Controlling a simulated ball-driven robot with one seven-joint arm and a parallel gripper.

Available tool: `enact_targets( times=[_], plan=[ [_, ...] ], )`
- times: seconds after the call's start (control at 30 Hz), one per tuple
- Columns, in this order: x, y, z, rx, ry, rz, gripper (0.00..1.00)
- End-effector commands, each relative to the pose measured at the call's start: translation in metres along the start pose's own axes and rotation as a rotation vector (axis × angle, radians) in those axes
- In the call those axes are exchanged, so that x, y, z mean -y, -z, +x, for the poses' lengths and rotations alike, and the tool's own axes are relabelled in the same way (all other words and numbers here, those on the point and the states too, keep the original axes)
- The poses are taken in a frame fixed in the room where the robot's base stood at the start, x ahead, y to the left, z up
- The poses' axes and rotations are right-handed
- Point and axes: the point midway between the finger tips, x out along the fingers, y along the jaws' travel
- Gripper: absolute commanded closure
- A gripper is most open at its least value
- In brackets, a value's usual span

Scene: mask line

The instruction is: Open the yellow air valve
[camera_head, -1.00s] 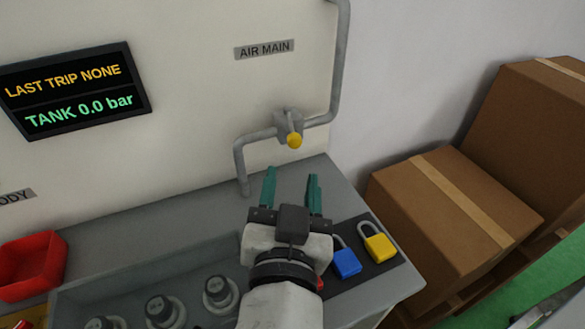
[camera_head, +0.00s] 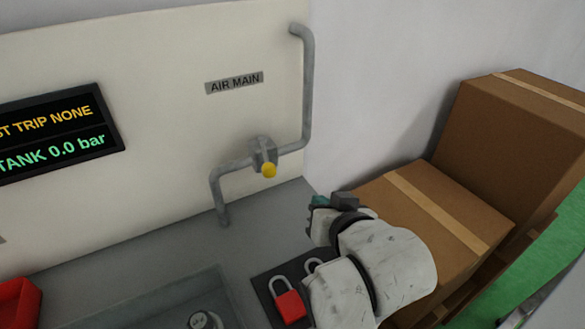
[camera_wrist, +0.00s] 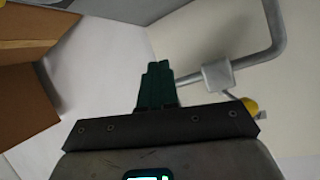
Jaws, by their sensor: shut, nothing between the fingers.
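The air valve is a grey block (camera_head: 264,151) on a grey pipe under the AIR MAIN label, with a yellow knob (camera_head: 269,170) at its front end. In the wrist view the yellow knob (camera_wrist: 250,107) is at the right, partly cut off by my gripper's dark body, with the grey valve block (camera_wrist: 217,75) above it. My gripper (camera_head: 320,201) is to the right of the knob and lower in the head view, apart from it. In the wrist view its green fingers (camera_wrist: 157,85) are together with nothing between them.
The grey pipe (camera_head: 307,90) runs up the panel. A red padlock (camera_head: 290,305) lies on a dark mat at the bench's front right. Cardboard boxes (camera_head: 430,215) stand to the right. A red bin (camera_head: 18,300) is at far left. The bench below the valve is clear.

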Motion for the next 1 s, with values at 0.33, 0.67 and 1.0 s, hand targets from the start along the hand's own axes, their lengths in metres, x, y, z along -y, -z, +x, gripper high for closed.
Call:
enact_targets(
  times=[0.33,0.67,1.0],
  plan=[
    [-0.033,0.025,-0.014,0.099,0.392,-0.147,1.0],
    [-0.042,0.066,-0.082,-0.066,0.782,-0.417,1.0],
    [-0.037,0.075,-0.106,-0.154,0.897,-0.524,1.0]
  ],
)
